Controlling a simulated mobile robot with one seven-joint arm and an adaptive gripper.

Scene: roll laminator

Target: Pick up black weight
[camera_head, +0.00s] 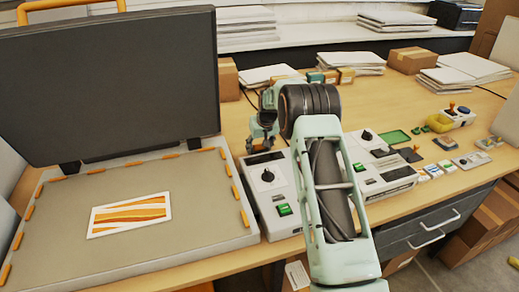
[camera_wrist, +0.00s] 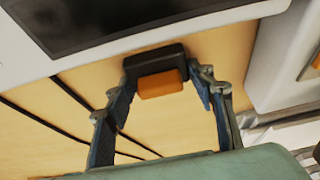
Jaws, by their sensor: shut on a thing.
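The black weight (camera_wrist: 151,58) is a dark block with an orange part on its near side, between my fingertips in the wrist view. My gripper (camera_wrist: 158,76) is shut on it, with one finger at each side. In the head view my gripper (camera_head: 264,142) is left of my wrist, above the rear of the left control box. The weight cannot be made out clearly there. I cannot tell whether it touches the tabletop.
An open flat press (camera_head: 135,257) with a striped sheet (camera_head: 130,214) stands at left. Control boxes (camera_head: 277,202) sit under my arm. Small tools and pads (camera_head: 447,144) are at right. Paper stacks (camera_head: 346,62) and a carton (camera_head: 411,60) line the back.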

